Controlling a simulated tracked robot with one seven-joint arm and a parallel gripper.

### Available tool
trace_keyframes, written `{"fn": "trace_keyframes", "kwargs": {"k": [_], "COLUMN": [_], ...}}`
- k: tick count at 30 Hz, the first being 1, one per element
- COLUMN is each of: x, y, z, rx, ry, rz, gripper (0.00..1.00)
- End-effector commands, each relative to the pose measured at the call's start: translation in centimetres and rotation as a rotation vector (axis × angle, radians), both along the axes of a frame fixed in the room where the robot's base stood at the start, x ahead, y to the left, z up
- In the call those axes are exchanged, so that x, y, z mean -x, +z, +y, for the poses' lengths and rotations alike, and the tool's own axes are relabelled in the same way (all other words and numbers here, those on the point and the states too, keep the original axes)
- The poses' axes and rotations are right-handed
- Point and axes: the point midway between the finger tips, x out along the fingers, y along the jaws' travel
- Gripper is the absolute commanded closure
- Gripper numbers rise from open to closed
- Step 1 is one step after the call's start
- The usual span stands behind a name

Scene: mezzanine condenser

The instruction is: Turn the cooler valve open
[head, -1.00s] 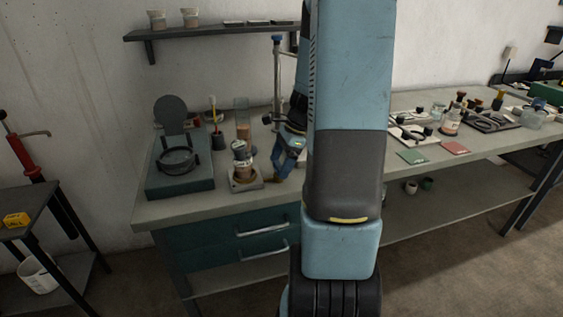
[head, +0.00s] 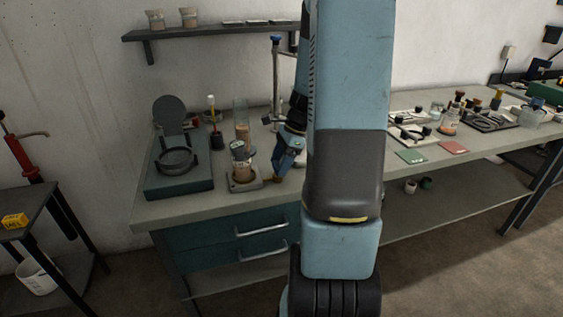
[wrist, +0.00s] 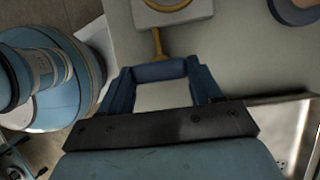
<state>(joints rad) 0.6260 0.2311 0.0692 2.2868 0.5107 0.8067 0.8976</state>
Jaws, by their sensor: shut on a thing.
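The cooler stands near the left end of the bench as an upright jar-like vessel (head: 241,166) on a square grey base (head: 243,187). Its brass valve lever (head: 276,178) sticks out to the right of the base. The lever also shows at the top of the wrist view (wrist: 157,42), beside the pale base (wrist: 172,12). My gripper (head: 281,168) has blue fingers and is at the lever's outer end. In the wrist view its fingertips (wrist: 160,71) meet around the lever, hiding its end. My arm hides the bench just right of there.
A dark round device with a raised lid (head: 178,160) stands left of the cooler. A tall glass cylinder (head: 241,112) and a cup with a brush (head: 216,138) stand behind it. A metal stand (head: 276,80) rises behind my gripper. Red and green mats (head: 453,147) lie to the right.

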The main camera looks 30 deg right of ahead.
Motion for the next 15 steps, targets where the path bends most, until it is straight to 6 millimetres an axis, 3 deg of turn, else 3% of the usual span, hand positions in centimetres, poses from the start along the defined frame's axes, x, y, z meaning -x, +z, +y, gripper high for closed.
{"fn": "trace_keyframes", "kwargs": {"k": [8,15], "x": [-0.09,-0.21], "y": [-0.01,-0.04], "z": [0.38,0.46], "rx": [-0.002,-0.004], "ry": [0.084,0.265], "rz": [0.001,0.002], "gripper": [0.67,0.67]}}
